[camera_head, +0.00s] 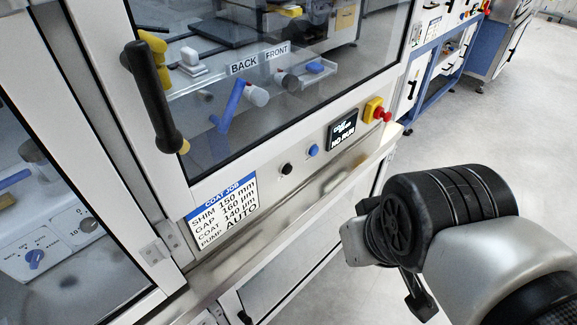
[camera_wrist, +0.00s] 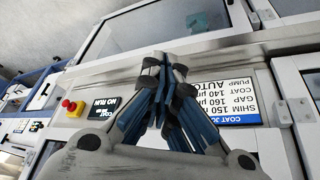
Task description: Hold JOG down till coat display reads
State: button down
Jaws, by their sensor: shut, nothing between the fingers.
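The coat display (camera_head: 342,129) is a small dark screen on the cabinet's front panel and reads NO RUN. It also shows upside down in the wrist view (camera_wrist: 103,111). Left of it in the head view are a blue button (camera_head: 313,150) and a black button (camera_head: 287,169). Their labels are too small to read, so I cannot tell which is JOG. My gripper (camera_wrist: 165,62) is shut and empty in the wrist view, its fingers pointing toward the panel and covering the button area. In the head view my arm is at the lower right, apart from the panel.
A red emergency stop on a yellow base (camera_head: 376,110) sits right of the display. A COAT JOB card (camera_head: 222,212) is at the panel's left. A black door handle (camera_head: 152,97) sticks out above. Open floor (camera_head: 470,135) lies to the right.

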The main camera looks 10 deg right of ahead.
aim_at(288, 169)
jog(key=w+d+f+n+t+h+p, duration=0.1)
jog(key=w+d+n+p, duration=0.25)
jog(key=w, duration=0.45)
jog(key=w+d+f+n+p, duration=0.1)
jog(key=w+d+n+p, duration=0.25)
jog(key=w, duration=0.45)
jog(key=w+a+f+n+t+y+p, duration=0.1)
jog(key=w+a+f+n+y+p, duration=0.1)
jog(key=w+f+n+p, duration=0.1)
jog(key=w+a+f+n+t+y+p, duration=0.1)
jog(key=w+f+n+y+p, duration=0.2)
jog(key=f+n, duration=0.3)
jog(key=shift+a+f+n+t+p, duration=0.35)
jog(key=shift+f+p, duration=0.5)
jog(key=shift+f, duration=0.95)
jog(key=shift+w, duration=0.1)
jog(key=w+a, duration=0.5)
jog(key=w, duration=0.2)
jog(key=shift+w+a, duration=0.15)
jog(key=shift+a, duration=0.05)
